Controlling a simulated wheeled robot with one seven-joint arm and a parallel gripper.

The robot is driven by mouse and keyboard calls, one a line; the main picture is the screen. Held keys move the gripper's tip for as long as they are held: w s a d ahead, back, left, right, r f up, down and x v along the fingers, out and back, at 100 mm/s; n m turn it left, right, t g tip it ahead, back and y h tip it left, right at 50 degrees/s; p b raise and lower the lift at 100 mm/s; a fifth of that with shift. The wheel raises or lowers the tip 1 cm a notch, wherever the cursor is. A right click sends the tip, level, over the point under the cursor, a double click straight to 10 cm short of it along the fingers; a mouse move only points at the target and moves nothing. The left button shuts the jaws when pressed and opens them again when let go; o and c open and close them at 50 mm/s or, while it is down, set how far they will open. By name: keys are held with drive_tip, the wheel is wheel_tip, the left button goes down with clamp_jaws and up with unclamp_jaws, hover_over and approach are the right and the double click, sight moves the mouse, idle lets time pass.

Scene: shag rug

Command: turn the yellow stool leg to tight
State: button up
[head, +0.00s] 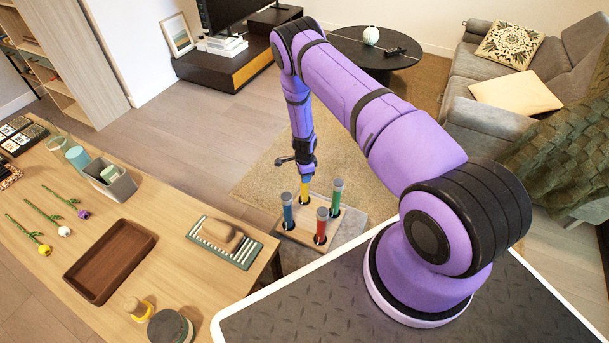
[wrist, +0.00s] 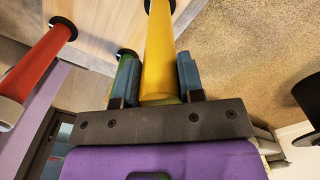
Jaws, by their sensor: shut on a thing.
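The upturned stool's wooden seat (head: 300,235) lies on the floor with its legs pointing up. The yellow leg (head: 305,192) stands at the far side of the seat, and it also runs up the middle of the wrist view (wrist: 158,50). My gripper (head: 305,179) points down over it, with its two blue-grey fingers closed on either side of the leg's end. The blue leg (head: 288,211), red leg (head: 321,226) and green leg (head: 336,195) stand around it. The red leg shows at left in the wrist view (wrist: 38,68). The joint's tightness cannot be told.
A wooden table (head: 190,215) at left holds a brown tray (head: 110,262), a striped cloth with a brush-like block, a grey bin and flowers. A shag rug (head: 262,172) lies around the stool. My dark base deck is close in front. A grey sofa stands at right.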

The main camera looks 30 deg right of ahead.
drive_tip(key=o, duration=0.9)
drive_tip(key=shift+r, duration=0.1)
wheel_tip(320, 180, up, 11)
drive_tip(key=shift+f, duration=0.2)
